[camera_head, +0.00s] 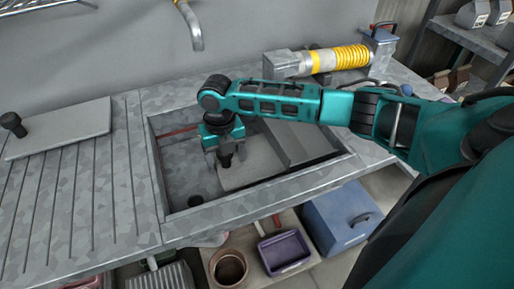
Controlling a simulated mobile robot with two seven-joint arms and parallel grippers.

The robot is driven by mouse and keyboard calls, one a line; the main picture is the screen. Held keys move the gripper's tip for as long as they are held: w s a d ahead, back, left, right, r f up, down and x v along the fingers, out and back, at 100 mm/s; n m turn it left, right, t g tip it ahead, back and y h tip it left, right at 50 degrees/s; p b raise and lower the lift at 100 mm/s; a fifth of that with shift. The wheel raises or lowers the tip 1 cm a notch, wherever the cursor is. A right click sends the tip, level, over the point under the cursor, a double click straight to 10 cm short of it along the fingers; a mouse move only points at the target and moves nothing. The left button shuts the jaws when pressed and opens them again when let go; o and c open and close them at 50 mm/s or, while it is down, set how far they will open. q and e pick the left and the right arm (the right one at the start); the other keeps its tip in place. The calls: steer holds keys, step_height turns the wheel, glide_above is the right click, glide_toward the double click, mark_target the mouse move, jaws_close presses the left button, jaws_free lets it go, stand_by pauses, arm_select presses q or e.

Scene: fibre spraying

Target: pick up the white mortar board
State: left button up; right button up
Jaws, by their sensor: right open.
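Two pale boards with black knobs are in view. One flat pale grey board (62,130) lies on the ribbed drainboard at the left, with a black knob (12,122) at its left end. The other pale board (256,165) rests in the sunken basin, partly hidden by my right gripper. My right gripper (225,158) points down over that board's left part, open, with its fingers about a black handle (226,152). I cannot tell whether the fingers touch the handle. My left gripper is not in view.
The metal basin rim (262,195) surrounds the gripper. A tap (190,25) hangs from the wall behind. A yellow-coiled cylinder device (335,58) stands at the back right. Below are a blue box (340,215), a purple tray (283,250) and a brown pot (229,267).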

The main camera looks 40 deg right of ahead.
steer(key=c, duration=1.4)
steer(key=shift+o, duration=0.2)
steer(key=shift+r, duration=0.2)
steer(key=shift+w+r, duration=0.15)
steer(key=shift+r, duration=0.4)
steer(key=w+a, duration=0.3)
steer(key=w+a+b, duration=0.1)
steer(key=w+a, duration=0.1)
steer(key=a, duration=0.1)
steer(key=w+a+b, duration=0.1)
steer(key=w+a, duration=0.2)
steer(key=a, duration=0.1)
steer(key=shift+w, duration=0.35)
step_height(320, 180, up, 14)
steer(key=p, duration=0.2)
steer(key=shift+s+d+f, duration=0.15)
steer(key=shift+s+f, duration=0.05)
